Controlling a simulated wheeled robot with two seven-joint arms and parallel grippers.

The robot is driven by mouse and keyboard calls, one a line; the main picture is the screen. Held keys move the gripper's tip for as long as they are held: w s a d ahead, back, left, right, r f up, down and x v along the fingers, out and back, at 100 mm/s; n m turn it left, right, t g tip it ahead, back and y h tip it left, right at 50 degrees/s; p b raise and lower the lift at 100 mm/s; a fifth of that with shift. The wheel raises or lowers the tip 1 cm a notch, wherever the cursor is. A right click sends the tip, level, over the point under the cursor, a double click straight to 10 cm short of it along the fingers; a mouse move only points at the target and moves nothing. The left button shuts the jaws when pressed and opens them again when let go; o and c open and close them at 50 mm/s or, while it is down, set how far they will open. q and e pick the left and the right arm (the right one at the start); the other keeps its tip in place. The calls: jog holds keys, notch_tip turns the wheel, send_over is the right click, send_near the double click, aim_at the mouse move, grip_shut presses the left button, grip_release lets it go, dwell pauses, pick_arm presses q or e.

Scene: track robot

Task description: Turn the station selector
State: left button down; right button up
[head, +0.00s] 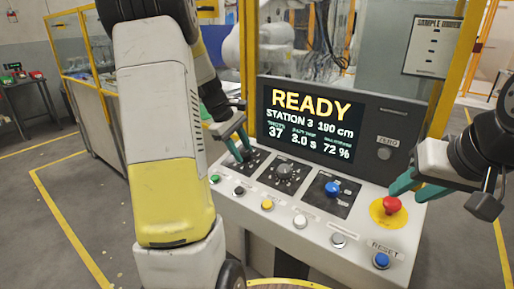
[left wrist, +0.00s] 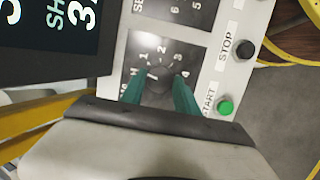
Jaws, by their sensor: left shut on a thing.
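The control panel (head: 300,222) has a row of black dial plates. The leftmost plate carries a dark selector knob; in the left wrist view its plate (left wrist: 195,55) shows numbers around the knob, 1 to 4 readable. My left gripper (head: 243,152) reaches down to this plate, and its teal fingers (left wrist: 160,88) are shut on the selector knob, one finger on each side. The fingers mostly hide the knob, so its pointer cannot be read. The screen (head: 308,118) reads READY and STATION 3. My right gripper (head: 413,190) is at the panel's right end, its fingers apart and empty.
A second dial (head: 284,171) and a blue knob (head: 332,189) lie to the right. A red mushroom button (head: 391,204) on a yellow disc is close to my right gripper. Several push buttons, including a green one (head: 215,179), line the front edge.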

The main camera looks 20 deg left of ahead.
pick_arm(q)
jog(key=shift+n+t, duration=0.3)
jog(key=shift+n, duration=0.8)
jog(key=c, duration=0.9)
grip_release()
jog(key=v, duration=0.8)
jog(key=shift+f, duration=0.1)
